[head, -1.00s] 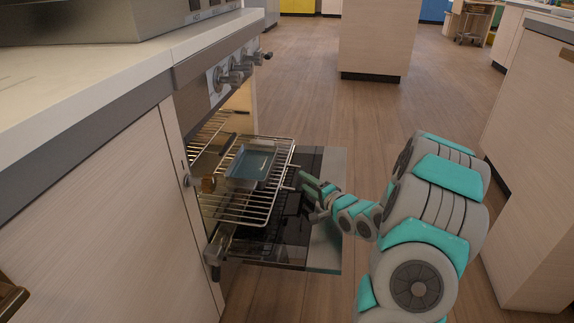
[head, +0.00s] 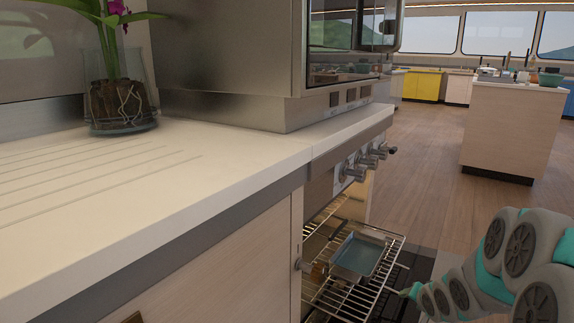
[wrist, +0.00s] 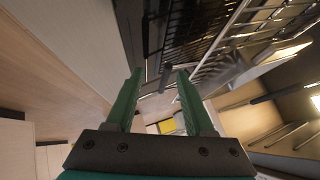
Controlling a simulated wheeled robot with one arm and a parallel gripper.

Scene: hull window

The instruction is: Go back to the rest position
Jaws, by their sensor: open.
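My gripper (wrist: 160,92) is open and empty in the wrist view, its two green fingers apart with nothing between them. In the head view its tip (head: 408,292) shows low at the right, beside the pulled-out oven rack. The rack (head: 345,296) carries a blue-grey rectangular tray (head: 362,256) and stands out of the open oven. The rack's bars also show in the wrist view (wrist: 222,45), beyond and right of the fingers. The gripper appears apart from the rack and tray.
The open oven door (head: 420,265) lies flat below the rack. A pale counter (head: 200,165) with a potted orchid (head: 118,100) fills the left. Oven knobs (head: 362,162) stick out above the rack. An island (head: 515,130) stands farther back, with open wooden floor (head: 425,190) before it.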

